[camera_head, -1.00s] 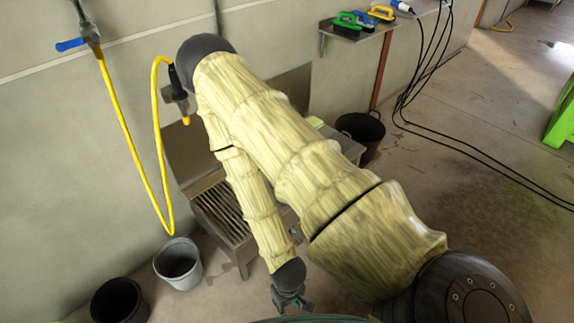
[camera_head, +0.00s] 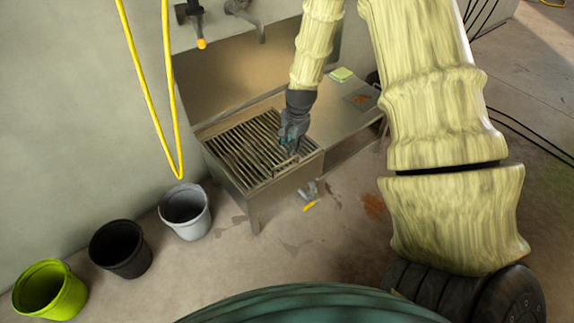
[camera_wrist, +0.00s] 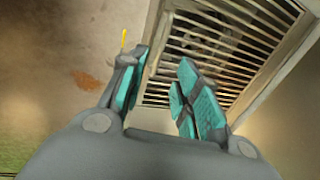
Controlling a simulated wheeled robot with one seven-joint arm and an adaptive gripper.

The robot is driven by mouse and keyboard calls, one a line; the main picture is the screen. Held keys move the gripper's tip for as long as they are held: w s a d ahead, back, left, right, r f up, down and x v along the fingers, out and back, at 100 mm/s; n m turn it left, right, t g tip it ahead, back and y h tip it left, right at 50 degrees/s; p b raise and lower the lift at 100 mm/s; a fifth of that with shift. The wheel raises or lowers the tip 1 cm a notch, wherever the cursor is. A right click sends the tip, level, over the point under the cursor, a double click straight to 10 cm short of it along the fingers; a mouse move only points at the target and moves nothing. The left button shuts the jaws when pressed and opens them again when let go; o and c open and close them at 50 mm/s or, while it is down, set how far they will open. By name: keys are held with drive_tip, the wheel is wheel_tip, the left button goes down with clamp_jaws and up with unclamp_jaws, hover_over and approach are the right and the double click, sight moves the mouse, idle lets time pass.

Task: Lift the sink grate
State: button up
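The sink grate (camera_head: 245,148) is a set of parallel metal bars lying in the top of a steel sink (camera_head: 258,208) against the wall. It also shows in the wrist view (camera_wrist: 225,40), beyond my fingers and to the right. My gripper (camera_head: 290,147) is over the front right part of the grate in the head view. In the wrist view my gripper (camera_wrist: 160,92) has its two teal-padded fingers apart with nothing between them. The grate's near edge lies behind the fingers. I cannot tell whether a finger touches the bars.
A steel side shelf (camera_head: 345,105) with a green sponge (camera_head: 342,74) adjoins the sink on the right. A grey bucket (camera_head: 186,212), a black bucket (camera_head: 121,249) and a lime bucket (camera_head: 50,290) stand left. A yellow hose (camera_head: 150,90) hangs at the wall.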

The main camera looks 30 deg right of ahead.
sight(287, 162)
drive_tip(key=f+b, duration=0.1)
drive_tip(key=f, duration=0.2)
drive_tip(key=w+f+b, duration=0.1)
drive_tip(key=f, duration=0.3)
drive_tip(key=w+f+b, duration=0.1)
drive_tip(key=f, duration=0.2)
drive_tip(key=shift+w+f, duration=0.15)
drive_tip(key=shift+f, duration=0.1)
clamp_jaws()
